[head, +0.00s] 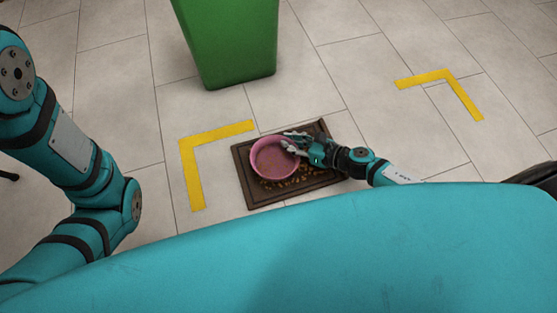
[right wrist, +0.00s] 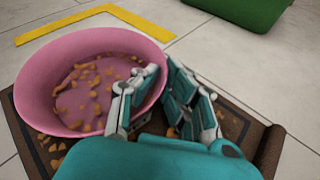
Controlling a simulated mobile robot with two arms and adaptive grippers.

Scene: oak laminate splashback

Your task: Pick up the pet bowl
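The pink pet bowl (head: 265,166) is over a dark brown mat (head: 243,182) on the floor; I cannot tell whether it touches the mat. In the right wrist view the bowl (right wrist: 40,92) has brown kibble inside. My right gripper (head: 294,146) is at the bowl's right side. In the right wrist view its fingers (right wrist: 160,72) straddle the bowl wall, one inside and one outside, with the tips closed in on the rim. My left arm shows at the left of the head view, but its gripper is out of view.
Loose kibble (head: 283,183) lies on the mat beside the bowl. A green bin (head: 232,45) stands behind the mat. Yellow corner markings (head: 190,165) lie flat on the tiled floor, with another (head: 450,80) at the right. The floor between is clear.

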